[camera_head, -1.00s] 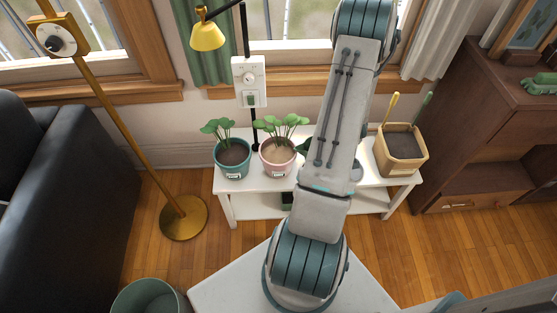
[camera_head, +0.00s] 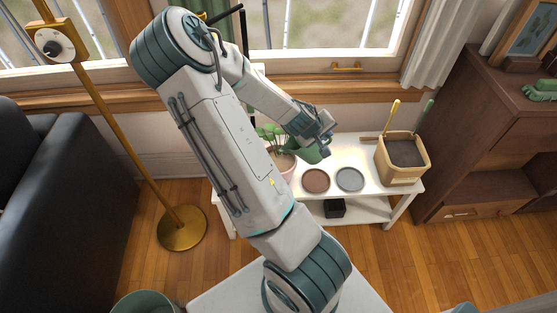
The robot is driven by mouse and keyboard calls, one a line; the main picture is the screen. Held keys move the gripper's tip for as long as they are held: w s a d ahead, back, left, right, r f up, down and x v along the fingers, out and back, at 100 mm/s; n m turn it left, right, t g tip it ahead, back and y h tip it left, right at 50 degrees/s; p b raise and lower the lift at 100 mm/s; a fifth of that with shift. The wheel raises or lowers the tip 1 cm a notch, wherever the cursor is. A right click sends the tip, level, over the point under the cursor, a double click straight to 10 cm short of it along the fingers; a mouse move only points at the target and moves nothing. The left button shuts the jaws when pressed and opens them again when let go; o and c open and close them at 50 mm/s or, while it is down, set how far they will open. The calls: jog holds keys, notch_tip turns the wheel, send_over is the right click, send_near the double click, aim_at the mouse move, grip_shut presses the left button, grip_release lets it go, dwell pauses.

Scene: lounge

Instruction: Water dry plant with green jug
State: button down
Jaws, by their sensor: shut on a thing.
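My gripper (camera_head: 322,143) is shut on the green jug (camera_head: 309,154), above the white plant table. Only part of the jug shows, below and left of the jaws, close to the right side of the pink pot (camera_head: 287,162). I cannot tell whether jug and pot touch, or whether water runs. The pink pot holds a leafy green plant (camera_head: 270,138) and pale soil, partly behind my arm. A second plant in a teal pot, seen earlier left of the pink one, is now hidden by my arm.
On the white table (camera_head: 352,149) lie a reddish-brown round dish (camera_head: 316,181) and a grey one (camera_head: 350,180). A tan planter (camera_head: 402,158) with tools stands at the right end. A black box (camera_head: 334,208) sits on the lower shelf. A brass lamp stand (camera_head: 182,228) is left.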

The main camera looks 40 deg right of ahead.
jog(key=shift+f, duration=0.1)
jog(key=shift+w+a+h, duration=0.15)
jog(key=shift+a+h, duration=0.15)
jog(key=shift+d, duration=0.15)
dwell(0.5)
jog(key=shift+w+a+r+g+h, duration=0.1)
jog(key=shift+a+r+g+h, duration=0.1)
jog(key=shift+a+g+h, duration=0.15)
dwell(0.8)
jog(key=shift+d+r, duration=0.1)
jog(key=shift+d, duration=0.1)
dwell(0.4)
jog(key=shift+a+h+b, duration=0.1)
jog(key=shift+h+b, duration=0.25)
jog(key=shift+b, duration=0.05)
dwell(0.5)
